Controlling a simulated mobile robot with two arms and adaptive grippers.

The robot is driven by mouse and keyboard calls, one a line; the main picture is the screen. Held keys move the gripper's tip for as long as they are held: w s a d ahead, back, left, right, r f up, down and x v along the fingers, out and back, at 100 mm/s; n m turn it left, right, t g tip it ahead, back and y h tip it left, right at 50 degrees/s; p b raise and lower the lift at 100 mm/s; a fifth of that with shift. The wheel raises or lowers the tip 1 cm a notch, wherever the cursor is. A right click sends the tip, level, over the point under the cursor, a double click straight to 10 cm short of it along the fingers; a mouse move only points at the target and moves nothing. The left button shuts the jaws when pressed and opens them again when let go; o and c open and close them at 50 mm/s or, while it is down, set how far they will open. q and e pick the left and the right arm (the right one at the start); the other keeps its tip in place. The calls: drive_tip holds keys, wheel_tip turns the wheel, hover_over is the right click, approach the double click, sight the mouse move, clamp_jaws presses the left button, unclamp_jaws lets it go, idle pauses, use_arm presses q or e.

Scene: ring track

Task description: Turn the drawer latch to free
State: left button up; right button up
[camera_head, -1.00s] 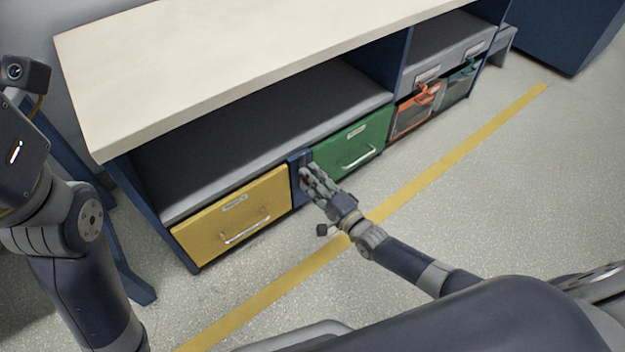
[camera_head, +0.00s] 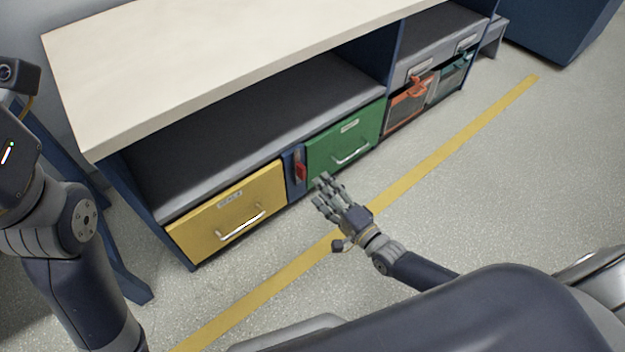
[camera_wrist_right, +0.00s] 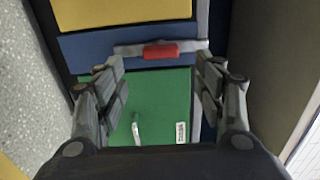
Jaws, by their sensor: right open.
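The drawer latch has a red handle (camera_head: 300,171) on the blue post (camera_head: 291,167) between the yellow drawer (camera_head: 222,222) and the green drawer (camera_head: 335,145). In the right wrist view the red handle (camera_wrist_right: 161,51) sits on a grey bar (camera_wrist_right: 128,50) that lies along the post, not across either drawer. My right gripper (camera_head: 320,190) is open and empty, in front of the post and apart from the latch. In the right wrist view its fingers stand wide to either side below the handle. My left arm shows at the left edge, its gripper out of view.
Both drawers look shut, each with a metal bar handle. An orange bin (camera_head: 408,106) and a teal bin (camera_head: 449,80) stand to their right under the worktop (camera_head: 200,60). A yellow floor line (camera_head: 430,172) crosses the clear floor in front.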

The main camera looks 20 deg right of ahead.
drive_tip(key=v, duration=0.5)
idle(0.5)
